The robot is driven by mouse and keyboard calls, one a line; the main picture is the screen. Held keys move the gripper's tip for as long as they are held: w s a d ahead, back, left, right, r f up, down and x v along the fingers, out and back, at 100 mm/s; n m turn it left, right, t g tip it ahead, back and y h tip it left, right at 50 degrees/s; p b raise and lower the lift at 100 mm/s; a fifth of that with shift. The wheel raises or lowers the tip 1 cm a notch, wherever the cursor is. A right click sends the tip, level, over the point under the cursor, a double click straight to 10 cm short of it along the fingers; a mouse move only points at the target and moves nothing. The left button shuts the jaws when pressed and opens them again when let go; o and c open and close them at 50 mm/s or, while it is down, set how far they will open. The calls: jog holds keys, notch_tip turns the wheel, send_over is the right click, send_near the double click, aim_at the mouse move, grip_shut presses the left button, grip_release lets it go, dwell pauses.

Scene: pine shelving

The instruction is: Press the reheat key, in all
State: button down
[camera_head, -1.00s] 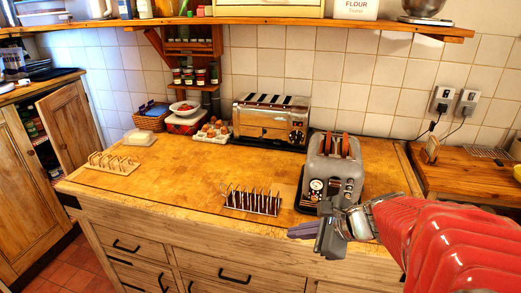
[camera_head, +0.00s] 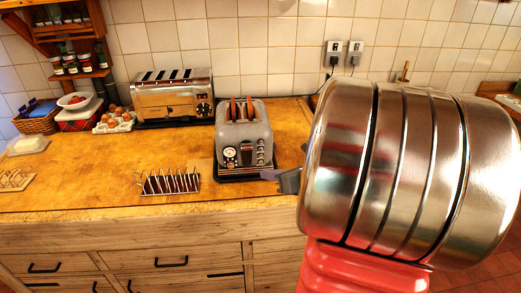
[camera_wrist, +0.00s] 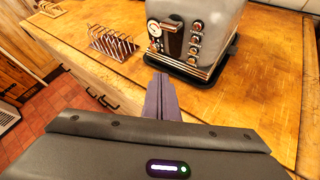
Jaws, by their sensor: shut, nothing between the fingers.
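The grey toaster (camera_head: 243,137) stands on a dark base on the wooden counter, with two slices of bread showing in its top slots. Its front has a dial, a lever and a column of small round keys; the wrist view shows these keys (camera_wrist: 195,40) on the toaster's right front. I cannot read which key is reheat. My gripper (camera_head: 268,174) is shut and empty, just right of the toaster's front in the head view, partly hidden behind my arm. In the wrist view its fingers (camera_wrist: 162,95) point at the counter edge before the toaster, apart from the keys.
A metal toast rack (camera_head: 170,183) stands left of the grey toaster. A wider chrome toaster (camera_head: 172,97) stands behind at the left, with an egg tray (camera_head: 116,122) beside it. Wall sockets (camera_head: 345,52) are behind at the right. Bare counter (camera_head: 100,180) lies at the left.

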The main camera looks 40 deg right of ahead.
jog(key=w+d, duration=0.5)
jog(key=w, duration=0.2)
dwell(0.5)
jog(key=shift+w, duration=0.25)
dwell(1.7)
jog(key=shift+w+d, duration=0.15)
jog(key=shift+w, duration=0.1)
jog(key=shift+w+d, duration=0.2)
jog(key=shift+w, duration=0.1)
dwell(1.0)
jog(key=shift+s, duration=0.1)
jog(key=shift+s+a, duration=0.4)
jog(key=shift+s, duration=0.15)
jog(key=shift+s+a, duration=0.1)
jog(key=s+a, duration=0.1)
jog(key=s, duration=0.1)
jog(key=s+a, duration=0.1)
jog(key=s, duration=0.1)
jog(key=shift+a, duration=0.35)
dwell(0.5)
